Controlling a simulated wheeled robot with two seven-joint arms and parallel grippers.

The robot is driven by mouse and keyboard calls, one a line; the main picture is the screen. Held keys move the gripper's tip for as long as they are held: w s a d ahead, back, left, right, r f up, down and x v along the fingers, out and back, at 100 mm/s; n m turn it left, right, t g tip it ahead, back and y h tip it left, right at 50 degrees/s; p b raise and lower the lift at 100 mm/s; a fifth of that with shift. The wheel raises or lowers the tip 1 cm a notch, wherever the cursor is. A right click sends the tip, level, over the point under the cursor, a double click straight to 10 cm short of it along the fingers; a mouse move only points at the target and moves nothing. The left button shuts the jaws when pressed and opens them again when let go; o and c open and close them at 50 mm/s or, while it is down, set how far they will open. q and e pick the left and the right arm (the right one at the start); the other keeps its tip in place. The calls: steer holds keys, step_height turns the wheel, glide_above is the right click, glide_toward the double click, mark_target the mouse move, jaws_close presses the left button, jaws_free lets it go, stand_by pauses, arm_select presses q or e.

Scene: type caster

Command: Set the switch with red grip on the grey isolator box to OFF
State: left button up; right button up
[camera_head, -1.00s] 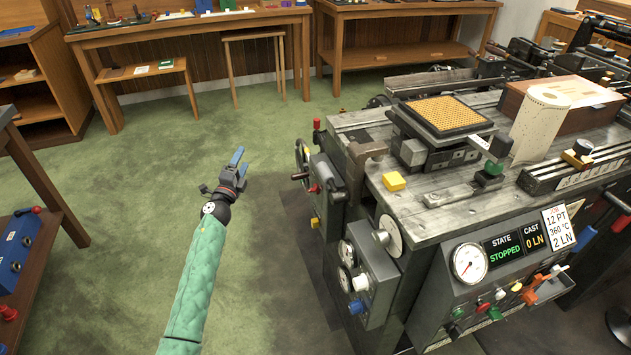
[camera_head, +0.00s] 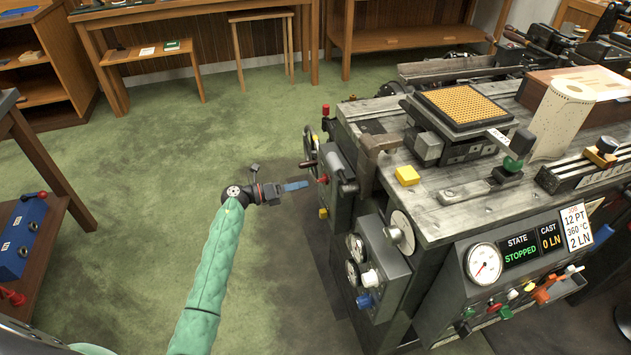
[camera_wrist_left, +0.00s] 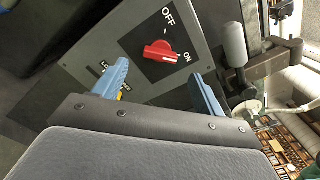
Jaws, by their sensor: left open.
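The grey isolator box (camera_head: 340,178) is on the left side of the machine, with the red grip (camera_head: 323,179) on its face. In the left wrist view the box's grey panel (camera_wrist_left: 100,62) carries the red grip (camera_wrist_left: 160,51) on a black plate. OFF is printed above it and ON to its right; the grip lies roughly crosswise, toward ON. My left gripper (camera_head: 296,186) points at the box from the left, apart from it. In the wrist view its blue fingers (camera_wrist_left: 160,72) are open and empty, one below each side of the grip. My right gripper is not in view.
Green floor (camera_head: 130,200) is clear to the left.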

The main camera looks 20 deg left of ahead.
mark_target(317, 181)
arm_select(q)
steer(key=shift+p+x, duration=0.45)
steer(key=shift+x, duration=2.7)
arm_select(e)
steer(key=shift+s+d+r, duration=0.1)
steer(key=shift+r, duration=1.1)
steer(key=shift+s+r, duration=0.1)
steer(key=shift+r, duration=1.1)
arm_select(q)
steer(key=c, duration=1)
